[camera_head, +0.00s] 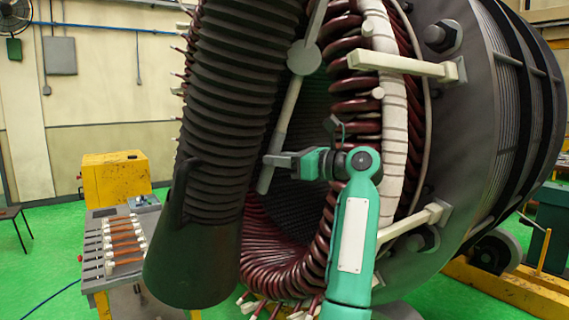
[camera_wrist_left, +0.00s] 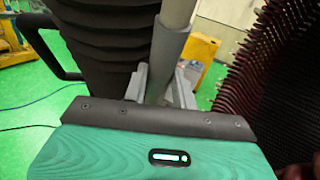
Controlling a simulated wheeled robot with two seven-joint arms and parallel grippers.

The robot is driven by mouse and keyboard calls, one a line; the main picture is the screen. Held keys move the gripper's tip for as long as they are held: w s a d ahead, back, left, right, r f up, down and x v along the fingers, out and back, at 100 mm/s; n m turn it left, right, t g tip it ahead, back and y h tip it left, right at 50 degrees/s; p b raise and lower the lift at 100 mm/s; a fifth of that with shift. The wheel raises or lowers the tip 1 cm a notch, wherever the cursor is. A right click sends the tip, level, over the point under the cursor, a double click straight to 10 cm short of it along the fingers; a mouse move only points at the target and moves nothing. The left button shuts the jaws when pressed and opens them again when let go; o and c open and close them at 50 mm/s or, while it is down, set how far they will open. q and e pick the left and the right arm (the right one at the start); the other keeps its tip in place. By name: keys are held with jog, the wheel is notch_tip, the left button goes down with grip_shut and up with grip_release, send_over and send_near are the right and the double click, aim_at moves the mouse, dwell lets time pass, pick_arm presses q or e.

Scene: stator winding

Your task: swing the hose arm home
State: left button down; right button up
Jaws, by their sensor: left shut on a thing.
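The hose arm is a pale grey jointed bar with a round disc joint (camera_head: 303,57) and a darker grey grip (camera_head: 267,178) at its lower end. It hangs slanted in front of the stator bore. My left gripper (camera_head: 272,160) is shut on this grip. In the left wrist view the grip (camera_wrist_left: 172,48) stands between the left fingers (camera_wrist_left: 165,85). A wide black ribbed hose (camera_head: 225,110) with a smooth dark nozzle (camera_head: 195,262) hangs just left of the grip; it also shows in the left wrist view (camera_wrist_left: 105,45). My right gripper is out of view.
The large grey stator (camera_head: 460,150) with dark red coils (camera_head: 285,260) fills the middle and right. White brackets (camera_head: 400,65) jut from its face. A workbench (camera_head: 118,270) with several coil parts stands left below the hose.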

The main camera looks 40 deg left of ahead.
pick_arm(q)
jog(key=shift+w+a+r, duration=0.1)
jog(key=shift+w+a, duration=0.15)
jog(key=shift+w, duration=0.4)
jog(key=c, duration=1.4)
grip_release()
jog(key=shift+s, duration=0.15)
jog(key=shift+d, duration=0.1)
